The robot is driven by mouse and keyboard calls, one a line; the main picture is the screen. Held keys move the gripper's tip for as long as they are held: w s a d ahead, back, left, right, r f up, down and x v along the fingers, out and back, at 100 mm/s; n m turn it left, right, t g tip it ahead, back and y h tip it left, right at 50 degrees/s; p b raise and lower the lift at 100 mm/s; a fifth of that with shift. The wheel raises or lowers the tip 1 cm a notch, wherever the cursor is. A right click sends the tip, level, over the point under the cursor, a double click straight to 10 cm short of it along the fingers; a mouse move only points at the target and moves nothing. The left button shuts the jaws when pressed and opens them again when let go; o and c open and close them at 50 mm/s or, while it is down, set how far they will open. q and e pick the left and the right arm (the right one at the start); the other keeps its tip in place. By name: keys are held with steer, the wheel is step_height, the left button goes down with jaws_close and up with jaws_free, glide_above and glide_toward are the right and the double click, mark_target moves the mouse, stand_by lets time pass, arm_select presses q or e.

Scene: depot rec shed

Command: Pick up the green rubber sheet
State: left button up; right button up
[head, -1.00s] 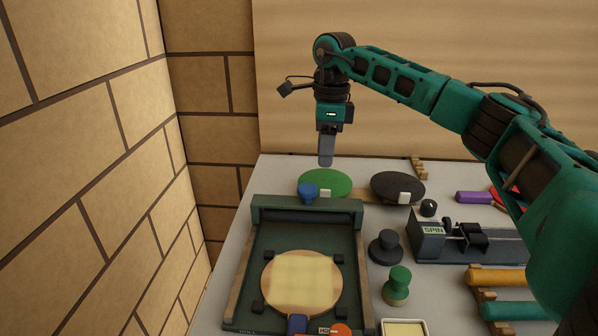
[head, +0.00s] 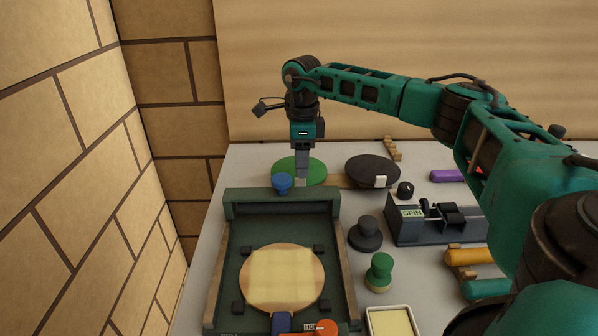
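My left gripper is not in view.
A black round sheet (head: 371,169) with a white tab lies to the right. A brick wall stands left.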

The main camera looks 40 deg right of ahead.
steer(key=shift+f, duration=1.95)
jaws_close()
